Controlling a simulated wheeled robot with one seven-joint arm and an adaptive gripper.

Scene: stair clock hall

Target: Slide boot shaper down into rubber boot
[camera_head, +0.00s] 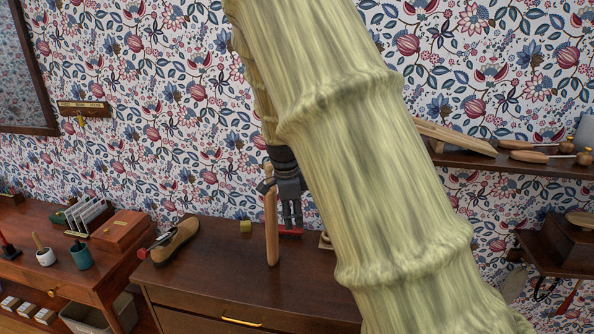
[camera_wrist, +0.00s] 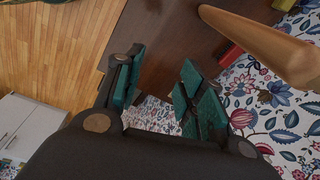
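A tall, slim wooden piece (camera_head: 271,215) with a rounded top stands upright on the brown dresser; it may be the boot shaper, but I cannot be sure. A wooden rounded end also shows at the upper right in the wrist view (camera_wrist: 265,42), outside my fingers. My gripper (camera_head: 291,217) hangs over the dresser just right of the wooden piece in the head view, pointing down. In the wrist view its teal-padded fingers (camera_wrist: 160,72) are apart with nothing between them. I cannot make out the rubber boot; my arm hides much of the dresser's right side.
A red object (camera_head: 290,232) lies beneath my gripper. The left desk holds a wooden box (camera_head: 122,230) and a letter rack (camera_head: 86,214). A wall shelf (camera_head: 525,163) is at right.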

